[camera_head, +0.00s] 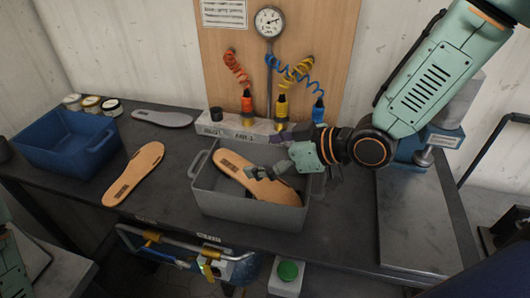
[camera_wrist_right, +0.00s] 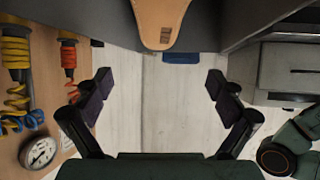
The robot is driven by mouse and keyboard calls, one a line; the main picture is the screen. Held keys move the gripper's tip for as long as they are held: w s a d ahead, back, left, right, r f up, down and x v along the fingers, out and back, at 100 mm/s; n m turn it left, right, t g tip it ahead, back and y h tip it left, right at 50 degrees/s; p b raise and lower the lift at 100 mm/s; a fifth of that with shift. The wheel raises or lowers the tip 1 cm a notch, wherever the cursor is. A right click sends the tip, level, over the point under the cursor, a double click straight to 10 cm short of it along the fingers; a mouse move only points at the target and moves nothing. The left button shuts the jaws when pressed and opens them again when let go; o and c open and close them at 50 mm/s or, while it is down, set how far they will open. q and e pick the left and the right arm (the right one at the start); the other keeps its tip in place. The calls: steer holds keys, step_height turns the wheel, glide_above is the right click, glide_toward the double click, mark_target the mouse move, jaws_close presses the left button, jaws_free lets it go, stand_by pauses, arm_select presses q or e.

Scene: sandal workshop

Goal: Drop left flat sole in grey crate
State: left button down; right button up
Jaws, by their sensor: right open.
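A tan flat sole (camera_head: 238,165) with a dark printed patch lies tilted inside the grey crate (camera_head: 250,212), its upper end near the back left rim. A second tan flat sole (camera_head: 134,175) lies on the bench between the blue and grey crates. My right gripper (camera_head: 266,172) is over the grey crate, close to the sole in it, and covers part of that sole. In the right wrist view its fingers (camera_wrist_right: 157,90) are wide apart with nothing between them; a sole end (camera_wrist_right: 168,22) shows beyond them at the top. My left gripper is out of view.
A blue crate (camera_head: 60,160) stands at the left, with several small jars (camera_head: 92,103) behind it. A grey sole (camera_head: 162,118) lies near the wall. Coiled hoses (camera_head: 282,100) and a gauge (camera_head: 268,22) are behind the grey crate. A green button (camera_head: 288,270) is in front.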

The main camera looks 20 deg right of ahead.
steer(key=shift+r, duration=0.1)
step_height(320, 180, up, 10)
stand_by(0.7)
steer(key=shift+f, duration=0.25)
step_height(320, 180, down, 10)
steer(key=shift+s+r, duration=0.1)
steer(key=shift+r, duration=0.05)
step_height(320, 180, up, 2)
steer(key=shift+r+p, duration=0.15)
steer(key=shift+p, duration=1)
